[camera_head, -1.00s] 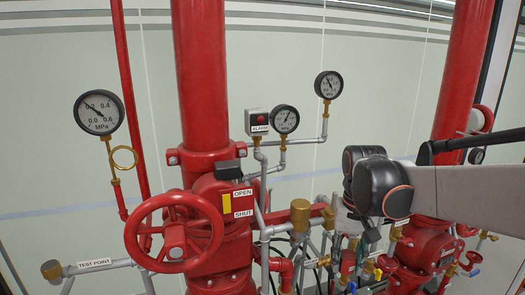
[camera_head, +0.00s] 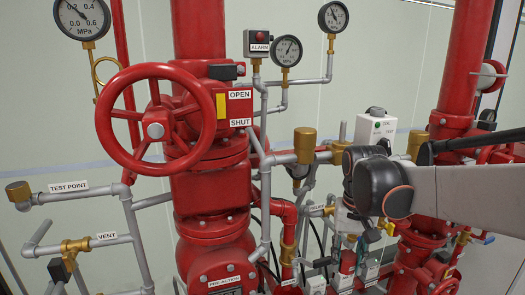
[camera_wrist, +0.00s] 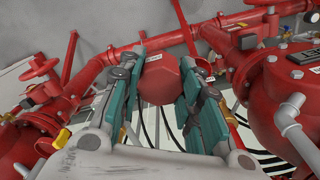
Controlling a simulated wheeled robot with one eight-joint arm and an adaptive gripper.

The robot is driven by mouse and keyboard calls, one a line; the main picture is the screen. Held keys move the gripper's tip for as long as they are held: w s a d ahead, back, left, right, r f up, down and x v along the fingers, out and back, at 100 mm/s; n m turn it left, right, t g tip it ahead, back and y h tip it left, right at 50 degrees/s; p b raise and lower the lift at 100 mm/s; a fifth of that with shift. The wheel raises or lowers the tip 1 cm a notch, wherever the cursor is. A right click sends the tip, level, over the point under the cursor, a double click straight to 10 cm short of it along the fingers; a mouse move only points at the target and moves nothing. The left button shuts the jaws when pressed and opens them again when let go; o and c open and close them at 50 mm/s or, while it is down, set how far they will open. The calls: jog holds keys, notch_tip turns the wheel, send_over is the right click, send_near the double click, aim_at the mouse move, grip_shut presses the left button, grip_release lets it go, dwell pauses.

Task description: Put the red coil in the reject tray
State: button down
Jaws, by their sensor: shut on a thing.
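In the wrist view, the two teal fingers of my gripper (camera_wrist: 160,68) stand on either side of a rounded, faceted red piece, which I take to be the red coil (camera_wrist: 165,85). It fills the space between the fingertips, and my gripper is shut on it. Its underside is hidden. In the head view, my gripper is mostly hidden below my dark wrist joints among the pipes at the lower right. I cannot identify the reject tray in either view.
A red handwheel valve (camera_head: 155,130) and a thick red riser stand left of my arm. Grey pipes with a brass cap (camera_head: 304,145) and a white control box (camera_head: 375,130) are close to my wrist. Black hoses hang below my gripper in the wrist view.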

jog(key=shift+f+b, duration=0.4)
jog(key=shift+f, duration=0.5)
